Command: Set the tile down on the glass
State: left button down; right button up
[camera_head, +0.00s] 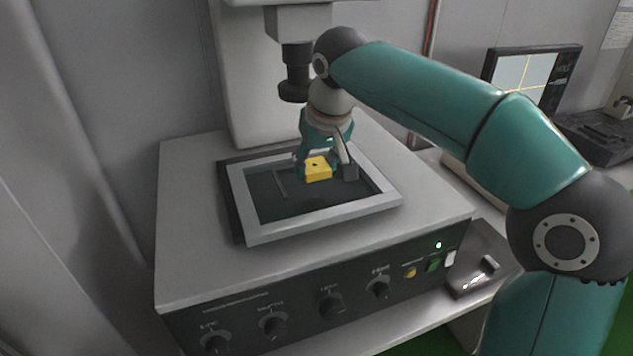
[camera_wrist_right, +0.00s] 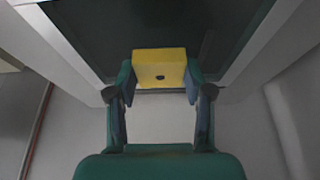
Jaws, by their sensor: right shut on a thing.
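The yellow tile (camera_head: 318,172) is between the fingers of my right gripper (camera_head: 327,168), which is shut on it. In the right wrist view the tile (camera_wrist_right: 160,68) sits between both fingertips of the gripper (camera_wrist_right: 160,82), with a small dark hole in its face. The dark glass (camera_head: 290,203) lies inside a light grey frame (camera_head: 318,227) on top of the machine. The tile is over the glass, toward its back part. I cannot tell whether it touches the glass. The glass (camera_wrist_right: 110,25) also shows behind the tile in the wrist view. My left gripper is not in view.
A dark lens barrel (camera_head: 295,75) hangs from the white column just behind my right wrist. The machine's front panel (camera_head: 330,300) carries several knobs. A monitor (camera_head: 528,75) stands at the back right. The front and left of the glass are clear except for a thin mark.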

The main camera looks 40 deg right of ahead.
aim_at(319, 171)
jog(key=shift+f, duration=2)
jog(key=shift+s+f+b, duration=0.1)
jog(key=shift+b, duration=0.2)
jog(key=o, duration=1.1)
jog(key=shift+o, duration=0.2)
jog(key=shift+s+r, duration=0.1)
jog(key=shift+r, duration=0.5)
jog(key=p+v, duration=0.1)
jog(key=v, duration=1)
jog(key=shift+s+f, duration=0.1)
jog(key=shift+s, duration=0.1)
